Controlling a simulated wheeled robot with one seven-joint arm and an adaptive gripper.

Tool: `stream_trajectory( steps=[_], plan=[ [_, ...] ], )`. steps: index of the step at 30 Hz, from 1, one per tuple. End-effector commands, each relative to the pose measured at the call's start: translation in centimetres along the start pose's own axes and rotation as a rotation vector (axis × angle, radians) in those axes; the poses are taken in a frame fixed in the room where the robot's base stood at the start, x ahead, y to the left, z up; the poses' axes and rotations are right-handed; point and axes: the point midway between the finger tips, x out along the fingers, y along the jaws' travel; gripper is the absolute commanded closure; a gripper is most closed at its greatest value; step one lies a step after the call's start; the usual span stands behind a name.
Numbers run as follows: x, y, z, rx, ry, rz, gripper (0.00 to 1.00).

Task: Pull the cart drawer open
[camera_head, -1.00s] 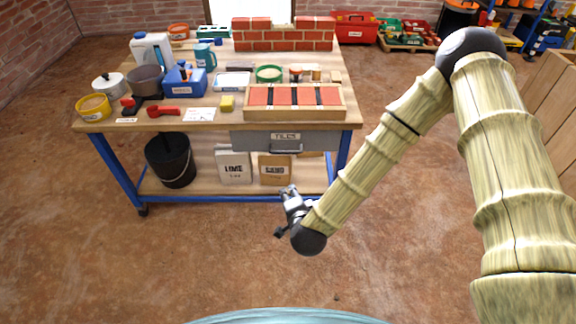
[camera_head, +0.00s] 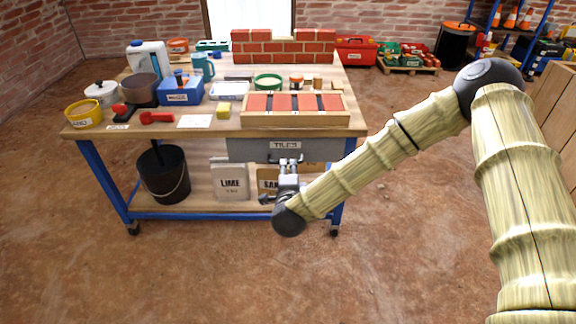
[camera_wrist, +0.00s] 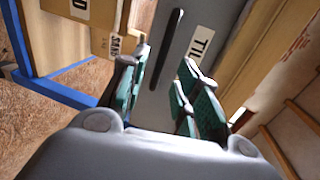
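The cart (camera_head: 220,131) is a wooden-topped workbench with a blue frame. Its grey drawer (camera_head: 243,150) sits under the tabletop, labelled TILES, and looks closed. The dark bar handle (camera_head: 305,157) is partly hidden by my gripper (camera_head: 289,163), which is in front of the drawer. In the wrist view the drawer front (camera_wrist: 160,98) fills the middle, with the handle (camera_wrist: 169,48) as a dark upright bar. My gripper (camera_wrist: 163,82) is open, its green-padded fingers apart. The handle lies beyond the fingertips, roughly in line with the gap, and I see no contact.
On the lower shelf are a black bucket (camera_head: 163,175), a LIME bag (camera_head: 231,182) and a SAND bag (camera_head: 267,180). A tray of red tiles (camera_head: 295,119) sits above the drawer among tools and tubs. The floor (camera_head: 210,275) in front is clear.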

Motion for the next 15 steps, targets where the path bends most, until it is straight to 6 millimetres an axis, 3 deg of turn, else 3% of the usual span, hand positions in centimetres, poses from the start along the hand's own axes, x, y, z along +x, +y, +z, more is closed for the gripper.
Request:
stream_trajectory(
  steps=[6, 15],
  plan=[
    [3.4, 0.1, 0.0, -0.001, 0.001, -0.002, 0.68],
    [5.6, 0.0, 0.0, -0.001, 0.0, -0.001, 0.68]
  ],
)
